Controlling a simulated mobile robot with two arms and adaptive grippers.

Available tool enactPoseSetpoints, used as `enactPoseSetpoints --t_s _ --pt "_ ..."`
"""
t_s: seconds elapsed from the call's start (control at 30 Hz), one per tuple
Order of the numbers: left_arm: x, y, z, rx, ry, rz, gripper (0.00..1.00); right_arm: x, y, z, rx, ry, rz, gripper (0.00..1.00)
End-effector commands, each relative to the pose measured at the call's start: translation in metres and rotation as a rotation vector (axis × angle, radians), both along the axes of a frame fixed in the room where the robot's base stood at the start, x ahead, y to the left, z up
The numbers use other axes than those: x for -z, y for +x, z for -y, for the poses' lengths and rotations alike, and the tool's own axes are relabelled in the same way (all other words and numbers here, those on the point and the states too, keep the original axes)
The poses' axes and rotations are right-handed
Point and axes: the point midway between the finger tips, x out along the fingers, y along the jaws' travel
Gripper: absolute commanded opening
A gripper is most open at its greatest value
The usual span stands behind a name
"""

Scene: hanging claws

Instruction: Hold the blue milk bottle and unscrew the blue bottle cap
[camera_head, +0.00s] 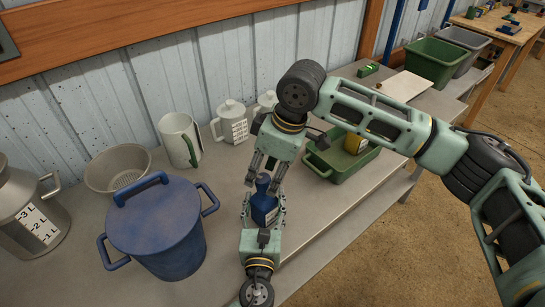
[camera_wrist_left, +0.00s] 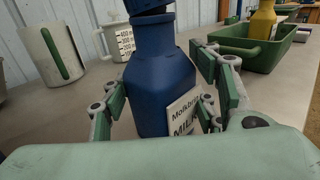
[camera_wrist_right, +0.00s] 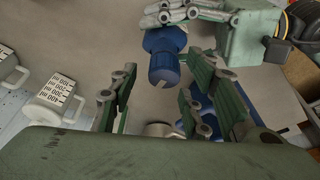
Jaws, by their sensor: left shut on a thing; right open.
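The blue milk bottle (camera_head: 264,207) stands roughly upright above the front part of the bench; its white label shows in the left wrist view (camera_wrist_left: 163,85). The blue cap (camera_head: 263,180) sits on its top and also shows in the right wrist view (camera_wrist_right: 165,72). My left gripper (camera_head: 264,211) is shut on the bottle's body, with one finger on each side. My right gripper (camera_head: 262,182) is open and points down at the cap, with its fingertips close to it. I cannot tell whether they touch the cap.
A large blue lidded pot (camera_head: 158,235) stands left of the bottle. Behind are a colander (camera_head: 117,167), a white jug (camera_head: 180,140) and a measuring jug (camera_head: 232,121). A green crate (camera_head: 345,162) holding a yellow item (camera_head: 355,143) lies to the right. Bare bench lies between.

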Motion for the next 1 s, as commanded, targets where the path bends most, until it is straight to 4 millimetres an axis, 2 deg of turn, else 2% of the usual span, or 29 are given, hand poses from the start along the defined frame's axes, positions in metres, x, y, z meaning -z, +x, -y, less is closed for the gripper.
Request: enactPoseSetpoints --t_s 0.2,0.5,1.0 --pt "0.002 -0.001 0.0 0.0 0.002 -0.004 0.0 0.016 0.002 -0.004 0.0 0.0 0.001 0.44" --pt "0.003 -0.001 0.0 0.0 0.002 -0.004 0.0 0.017 0.002 -0.005 0.0 0.001 0.001 0.43" --pt "0.003 -0.001 0.0 0.0 0.003 -0.004 0.0 0.016 0.003 -0.004 0.002 0.001 0.003 0.0"
